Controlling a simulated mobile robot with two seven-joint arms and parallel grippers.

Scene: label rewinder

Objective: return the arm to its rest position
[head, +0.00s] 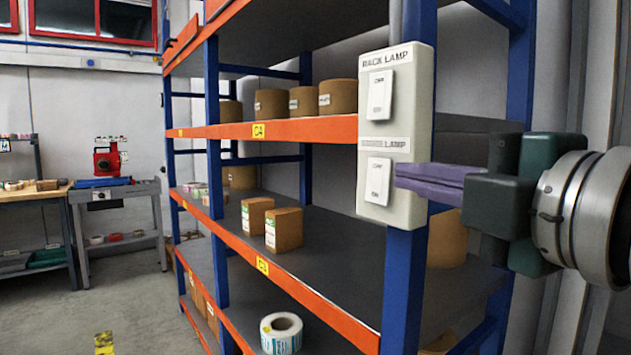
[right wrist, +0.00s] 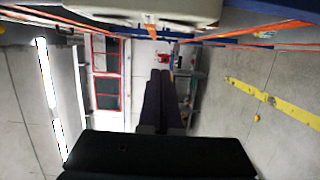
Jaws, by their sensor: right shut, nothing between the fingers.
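My right gripper (head: 400,177) comes in from the right in the head view. Its two purple fingers are closed together, with nothing between them. The upper switch (head: 380,95) sits under a "RACK LAMP" label. In the right wrist view the shut fingers of the gripper (right wrist: 160,75) point away from the camera, and a pale surface, likely the box, fills the top. My left gripper is not in view.
The box is on a blue post of the rack (head: 311,130), whose orange-edged shelves hold cartons (head: 284,229), brown rolls and a label roll (head: 281,333). A grey cart (head: 118,190) with a red device (head: 106,160) stands at far left. Floor left of the rack is mostly clear.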

